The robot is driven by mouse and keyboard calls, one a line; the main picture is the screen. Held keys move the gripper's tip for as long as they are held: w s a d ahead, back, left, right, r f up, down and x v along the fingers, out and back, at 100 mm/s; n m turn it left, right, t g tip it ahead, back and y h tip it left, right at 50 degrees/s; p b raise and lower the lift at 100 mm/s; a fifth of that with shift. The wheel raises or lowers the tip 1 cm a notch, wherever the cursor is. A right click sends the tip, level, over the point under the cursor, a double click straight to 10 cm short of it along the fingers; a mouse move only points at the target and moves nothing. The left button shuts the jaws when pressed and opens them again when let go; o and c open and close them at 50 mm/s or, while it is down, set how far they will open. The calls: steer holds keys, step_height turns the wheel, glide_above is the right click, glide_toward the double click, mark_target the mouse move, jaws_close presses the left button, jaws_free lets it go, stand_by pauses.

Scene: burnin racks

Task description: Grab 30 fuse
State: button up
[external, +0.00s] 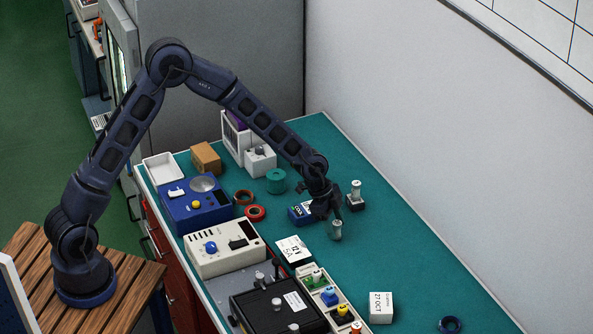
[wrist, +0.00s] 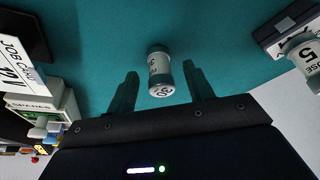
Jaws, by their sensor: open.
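A grey fuse (external: 335,230) with a pale label stands on the teal bench just below my gripper (external: 328,213). In the wrist view, this fuse (wrist: 159,70) has a white end with dark characters that look like 30. My gripper (wrist: 161,72) is open there, with one finger on each side of the fuse and a visible gap to both. Another fuse (wrist: 303,50), marked FUSE 5, is at the right of the wrist view. It appears in the external view as a pale cylinder (external: 355,188) on a dark base.
A blue box (external: 300,214) lies close left of my gripper. A white card (external: 293,249) and a tray of coloured parts (external: 340,316) are in front. Instruments (external: 222,250) line the left side. A white box (external: 381,307) and a blue ring (external: 450,324) are front right. The bench's right-middle is clear.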

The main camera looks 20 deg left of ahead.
steer(key=shift+x, duration=1.05)
steer(key=c, duration=1.1)
steer(key=shift+r, duration=0.1)
